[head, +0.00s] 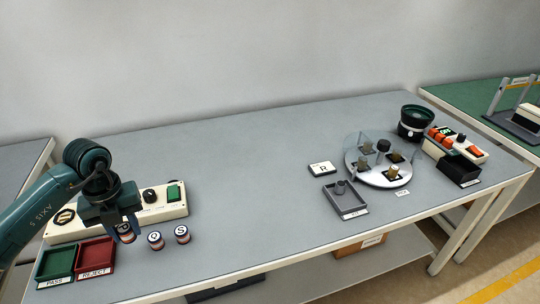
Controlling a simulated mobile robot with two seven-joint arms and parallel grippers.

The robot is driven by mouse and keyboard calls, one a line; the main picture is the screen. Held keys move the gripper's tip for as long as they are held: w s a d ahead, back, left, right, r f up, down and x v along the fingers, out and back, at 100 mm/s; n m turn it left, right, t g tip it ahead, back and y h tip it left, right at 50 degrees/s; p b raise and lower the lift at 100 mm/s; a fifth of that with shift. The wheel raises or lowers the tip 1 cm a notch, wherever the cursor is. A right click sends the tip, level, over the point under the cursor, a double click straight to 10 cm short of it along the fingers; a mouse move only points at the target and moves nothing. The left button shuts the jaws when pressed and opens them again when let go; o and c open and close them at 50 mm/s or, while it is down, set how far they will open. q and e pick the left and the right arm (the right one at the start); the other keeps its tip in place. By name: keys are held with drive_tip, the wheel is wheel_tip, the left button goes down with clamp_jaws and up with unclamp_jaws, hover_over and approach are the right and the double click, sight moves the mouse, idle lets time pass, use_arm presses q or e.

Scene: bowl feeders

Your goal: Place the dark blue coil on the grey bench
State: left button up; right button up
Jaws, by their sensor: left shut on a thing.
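The grey bench (260,165) fills the middle of the head view. My left gripper (124,235) comes in from the left and is shut on a small dark banded coil (126,238). It holds the coil low at the bench's left end, just right of the red tray; the jaws partly cover it, and I cannot tell its exact colour or whether it touches the bench. Two similar banded cylinders with lettered tops, marked Q (155,241) and S (182,235), stand upright to its right. My right gripper is not in view.
A green PASS tray (56,264) and a red REJECT tray (96,256) lie at the front left. A cream tester box (165,210) stands behind the gripper. A round dial (377,178), grey tray (346,206), R card (323,169) and dark bowl (412,122) stand right. The bench's middle is clear.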

sight(132, 251)
use_arm(q)
drive_tip(key=n, duration=0.4)
drive_tip(key=w+a+r+n, duration=0.1)
drive_tip(key=shift+a+n, duration=0.1)
drive_tip(key=shift+n, duration=0.3)
drive_tip(key=shift+w+a+f+n, duration=0.15)
drive_tip(key=shift+a+f+n, duration=0.1)
drive_tip(key=shift+f+n, duration=1.1)
drive_tip(key=shift+w+a+f+n, duration=0.1)
drive_tip(key=shift+a+f+n, duration=0.1)
drive_tip(key=shift+f+n, duration=1.1)
drive_tip(key=shift+w+a+f+n, duration=0.2)
drive_tip(key=shift+f+n, duration=0.75)
drive_tip(key=shift+f, duration=0.75)
drive_tip(key=shift+a+f, duration=0.1)
drive_tip(key=shift+f, duration=0.15)
drive_tip(key=o, duration=1)
drive_tip(key=shift+c, duration=0.2)
